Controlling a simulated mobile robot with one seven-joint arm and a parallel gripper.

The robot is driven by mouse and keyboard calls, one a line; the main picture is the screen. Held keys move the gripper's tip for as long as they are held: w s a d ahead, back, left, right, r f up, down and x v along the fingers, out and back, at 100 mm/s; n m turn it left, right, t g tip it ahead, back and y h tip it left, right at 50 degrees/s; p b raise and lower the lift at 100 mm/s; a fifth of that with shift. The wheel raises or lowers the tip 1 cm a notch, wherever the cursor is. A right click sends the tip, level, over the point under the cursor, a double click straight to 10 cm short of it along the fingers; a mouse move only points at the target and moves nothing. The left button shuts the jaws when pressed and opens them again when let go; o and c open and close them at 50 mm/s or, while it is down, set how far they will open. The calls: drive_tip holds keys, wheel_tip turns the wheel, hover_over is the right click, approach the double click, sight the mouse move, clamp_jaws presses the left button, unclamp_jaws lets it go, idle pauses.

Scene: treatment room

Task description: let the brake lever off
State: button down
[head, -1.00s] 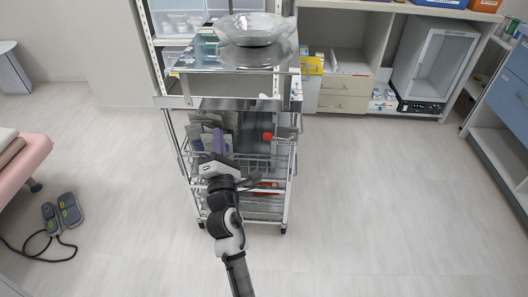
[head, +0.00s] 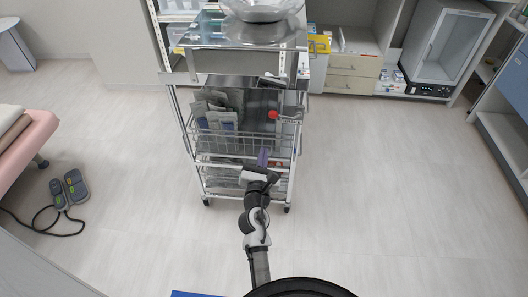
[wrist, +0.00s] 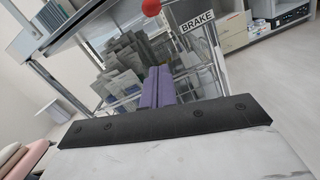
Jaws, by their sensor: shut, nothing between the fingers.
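The brake lever's red knob (head: 272,115) is at the right part of the cart (head: 200,165), by its right front post. In the wrist view the red knob (wrist: 151,7) shows at the top edge, with a white BRAKE label (wrist: 197,21) to its right. The lever's arm is hard to make out. My gripper (head: 262,153) is in front of the cart, below the knob in the picture and apart from it. Its purple fingers (wrist: 158,87) are shut together and empty.
A wire basket on the cart holds several grey packets (head: 215,105). A clear bowl (head: 262,10) stands on the steel top. A pink bed (head: 30,145) and a foot pedal (head: 70,188) are at the left. The floor right of the cart is clear.

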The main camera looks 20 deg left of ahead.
drive_tip(key=w+a+r+p, duration=0.1)
drive_tip(key=w+r+p, duration=0.2)
drive_tip(key=w, duration=0.5)
drive_tip(key=shift+r+p, duration=0.35)
drive_tip(key=shift+r, duration=0.4)
drive_tip(key=shift+r+m+p, duration=0.3)
drive_tip(key=shift+r+m, duration=0.2)
drive_tip(key=shift+m, duration=0.1)
drive_tip(key=w+d+r+m+g+h+p, duration=0.1)
drive_tip(key=d+r+m+p, duration=0.5)
drive_tip(key=m, duration=1)
drive_tip(key=shift+w+r+h+p, duration=0.35)
drive_tip(key=shift+r+p, duration=1.15)
drive_tip(key=shift+p, duration=0.65)
drive_tip(key=shift+d, duration=0.1)
